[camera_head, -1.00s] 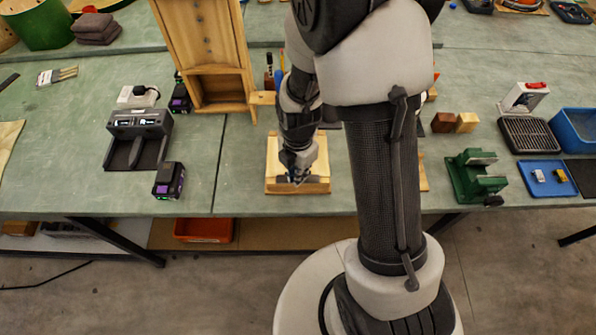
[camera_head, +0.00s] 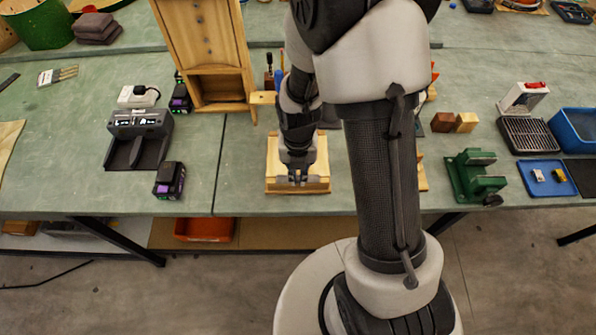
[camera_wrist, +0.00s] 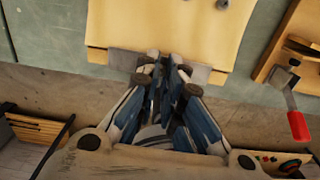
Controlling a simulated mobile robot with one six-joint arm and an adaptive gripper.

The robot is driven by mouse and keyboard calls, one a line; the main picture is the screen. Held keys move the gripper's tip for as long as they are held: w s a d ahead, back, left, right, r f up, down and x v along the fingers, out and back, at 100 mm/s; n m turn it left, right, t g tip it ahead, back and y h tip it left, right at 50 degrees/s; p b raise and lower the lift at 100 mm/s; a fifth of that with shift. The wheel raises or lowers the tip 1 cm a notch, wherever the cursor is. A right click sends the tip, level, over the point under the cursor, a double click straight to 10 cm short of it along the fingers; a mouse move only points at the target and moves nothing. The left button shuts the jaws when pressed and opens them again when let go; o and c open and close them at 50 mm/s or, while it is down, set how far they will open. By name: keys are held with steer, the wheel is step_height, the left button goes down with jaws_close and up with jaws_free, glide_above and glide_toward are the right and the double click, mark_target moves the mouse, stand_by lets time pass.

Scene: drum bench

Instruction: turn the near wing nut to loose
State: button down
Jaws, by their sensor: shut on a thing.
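A pale wooden block (camera_head: 272,184) lies on the green bench near its front edge. In the wrist view the block (camera_wrist: 120,25) has a grey metal strip (camera_wrist: 121,60) along its near edge. My gripper (camera_head: 297,179) points down at this near edge. In the wrist view my gripper (camera_wrist: 164,64) has its fingers close together at the strip, shut on the near wing nut. The nut is mostly hidden between the fingertips, so its angle cannot be told. Small metal hardware (camera_wrist: 222,4) shows farther up the block.
A charger dock (camera_head: 139,135) and a battery (camera_head: 169,180) stand left of the block. A tall wooden stand (camera_head: 205,60) is behind it. A green vise (camera_head: 475,178) is to the right. In the wrist view a red-handled clamp (camera_wrist: 297,124) is at right.

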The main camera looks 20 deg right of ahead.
mark_target(298, 178)
steer(key=shift+n, duration=0.3)
steer(key=c, duration=1.7)
jaws_free()
steer(key=shift+o, duration=0.2)
steer(key=shift+r, duration=0.1)
step_height(298, 178, up, 12)
